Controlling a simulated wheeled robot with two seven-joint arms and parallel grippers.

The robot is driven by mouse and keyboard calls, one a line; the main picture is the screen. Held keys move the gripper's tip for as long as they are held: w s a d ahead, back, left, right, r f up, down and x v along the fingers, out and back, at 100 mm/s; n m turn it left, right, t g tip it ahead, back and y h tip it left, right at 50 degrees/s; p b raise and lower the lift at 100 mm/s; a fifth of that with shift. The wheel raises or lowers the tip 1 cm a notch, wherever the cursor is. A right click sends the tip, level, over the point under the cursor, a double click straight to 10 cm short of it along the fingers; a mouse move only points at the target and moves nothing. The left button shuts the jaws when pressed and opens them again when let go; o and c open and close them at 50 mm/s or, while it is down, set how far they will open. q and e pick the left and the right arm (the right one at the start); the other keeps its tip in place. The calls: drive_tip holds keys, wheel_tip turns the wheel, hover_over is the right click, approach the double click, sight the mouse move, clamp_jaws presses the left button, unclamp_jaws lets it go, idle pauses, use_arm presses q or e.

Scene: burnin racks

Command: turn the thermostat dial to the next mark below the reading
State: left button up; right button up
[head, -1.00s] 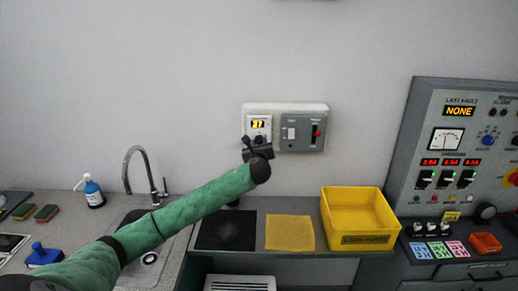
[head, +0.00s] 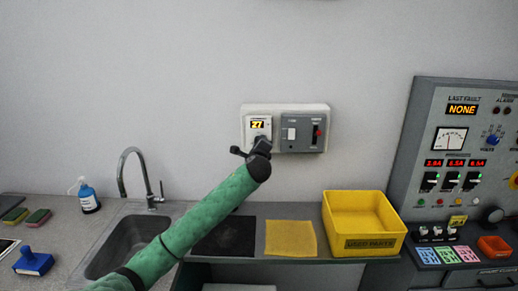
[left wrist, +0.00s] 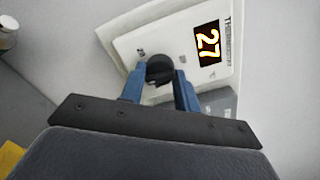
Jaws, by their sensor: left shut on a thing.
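The thermostat (head: 258,124) is a white panel on the wall with a lit display reading 27. It also shows tilted in the left wrist view (left wrist: 150,38). Its dark round dial (left wrist: 160,68) sits below the display and is hidden behind my gripper in the head view. My left gripper (left wrist: 161,82) has its two blue fingers shut on the dial, one on each side. In the head view the left gripper (head: 260,144) is up against the lower part of the thermostat. The marks around the dial are too small to read. My right gripper is not in view.
Below are a black mat (head: 228,238), a yellow mat (head: 290,238), a yellow bin (head: 371,243) and a sink with a faucet (head: 154,190). A control console (head: 450,180) stands at right.

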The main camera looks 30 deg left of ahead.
use_arm(q)
drive_tip(key=shift+n, duration=0.4)
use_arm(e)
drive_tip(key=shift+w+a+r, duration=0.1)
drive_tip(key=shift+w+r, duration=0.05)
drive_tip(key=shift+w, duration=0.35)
use_arm(q)
drive_tip(key=o, duration=1)
drive_tip(key=shift+c, duration=0.2)
drive_tip(key=b+v, duration=0.3)
drive_tip(key=v, duration=0.4)
drive_tip(key=shift+s+b, duration=0.35)
drive_tip(key=shift+s, duration=0.05)
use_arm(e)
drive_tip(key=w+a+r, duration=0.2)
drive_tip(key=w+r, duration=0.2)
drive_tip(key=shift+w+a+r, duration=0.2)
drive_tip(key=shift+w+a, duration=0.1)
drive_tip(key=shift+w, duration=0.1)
